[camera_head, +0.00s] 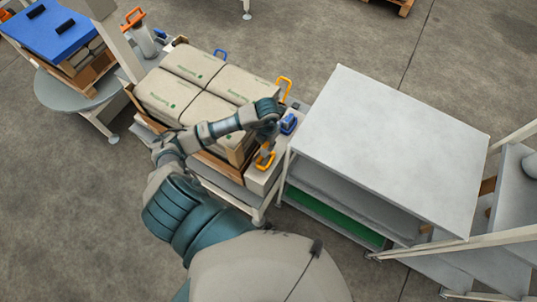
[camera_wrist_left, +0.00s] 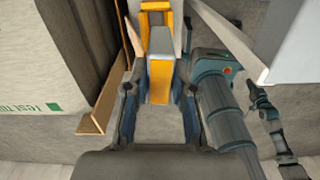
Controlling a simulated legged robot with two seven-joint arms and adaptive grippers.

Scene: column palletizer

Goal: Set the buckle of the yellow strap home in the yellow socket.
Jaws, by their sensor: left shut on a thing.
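A yellow loop (camera_head: 265,161) shows at the fingertips in the head view. A second yellow loop (camera_head: 286,88) stands at the far right of the stand. Yellow framing (camera_wrist_left: 155,18) lies beyond the held block, possibly the socket. The strap and the contact at the socket cannot be made out.
A grey-topped table (camera_head: 390,145) is close on the right. A dark jointed part (camera_wrist_left: 262,103), seemingly of my right arm, shows beside the left gripper.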

